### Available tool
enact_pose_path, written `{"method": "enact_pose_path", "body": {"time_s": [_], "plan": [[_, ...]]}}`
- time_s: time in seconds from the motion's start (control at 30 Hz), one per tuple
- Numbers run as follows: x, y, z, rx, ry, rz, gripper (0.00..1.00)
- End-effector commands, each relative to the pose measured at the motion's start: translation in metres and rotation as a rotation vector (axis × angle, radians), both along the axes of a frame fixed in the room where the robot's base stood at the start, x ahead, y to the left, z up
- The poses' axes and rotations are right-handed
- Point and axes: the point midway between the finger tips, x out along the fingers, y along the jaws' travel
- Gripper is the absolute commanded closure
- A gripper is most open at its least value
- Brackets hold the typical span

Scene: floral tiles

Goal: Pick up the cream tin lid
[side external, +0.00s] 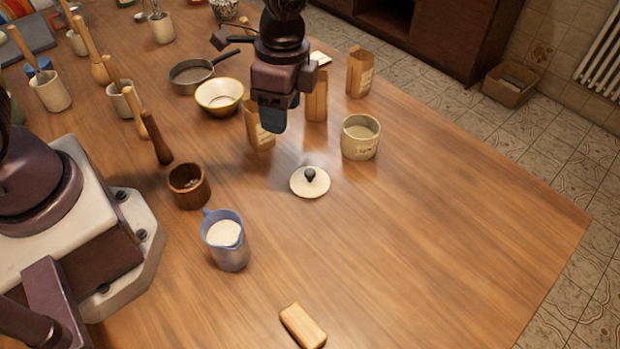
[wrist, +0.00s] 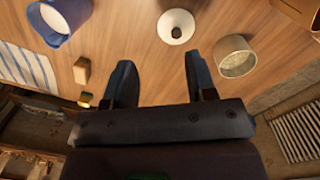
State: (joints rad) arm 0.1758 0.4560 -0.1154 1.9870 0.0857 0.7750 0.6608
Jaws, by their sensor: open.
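The cream tin lid (side external: 309,183) lies on the wooden table with its dark round knob up. It also shows in the wrist view (wrist: 168,35) at the top middle, beyond my fingertips. My gripper (side external: 272,122) is above the table, behind the lid and a little left of it in the side view. In the wrist view, my two fingers (wrist: 160,75) stand apart with only bare table between them. The lid is apart from the fingers. An open cream tin (side external: 360,138) stands right of the lid in the side view and shows in the wrist view (wrist: 235,57).
A blue jug (side external: 226,242) and a wooden mortar (side external: 188,187) stand left of the lid. Paper bags (side external: 359,72), a cream bowl (side external: 219,97) and a pan (side external: 190,75) stand behind. A tan block (side external: 302,326) lies at the front. The table's right side is clear.

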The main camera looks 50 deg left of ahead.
Motion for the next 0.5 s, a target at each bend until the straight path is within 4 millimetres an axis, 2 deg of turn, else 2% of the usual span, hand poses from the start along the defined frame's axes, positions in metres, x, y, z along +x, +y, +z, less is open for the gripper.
{"method": "enact_pose_path", "body": {"time_s": [0.03,0.13,0.3,0.43,0.5], "plan": [[0.007,-0.007,-0.016,-0.008,0.017,-0.087,0.48],[0.024,-0.019,-0.033,-0.030,0.008,-0.276,0.48],[0.044,-0.024,-0.026,-0.044,-0.055,-0.485,0.48],[0.044,-0.024,-0.029,-0.047,-0.056,-0.558,0.48],[0.043,-0.024,-0.037,-0.048,-0.054,-0.569,0.48]]}}
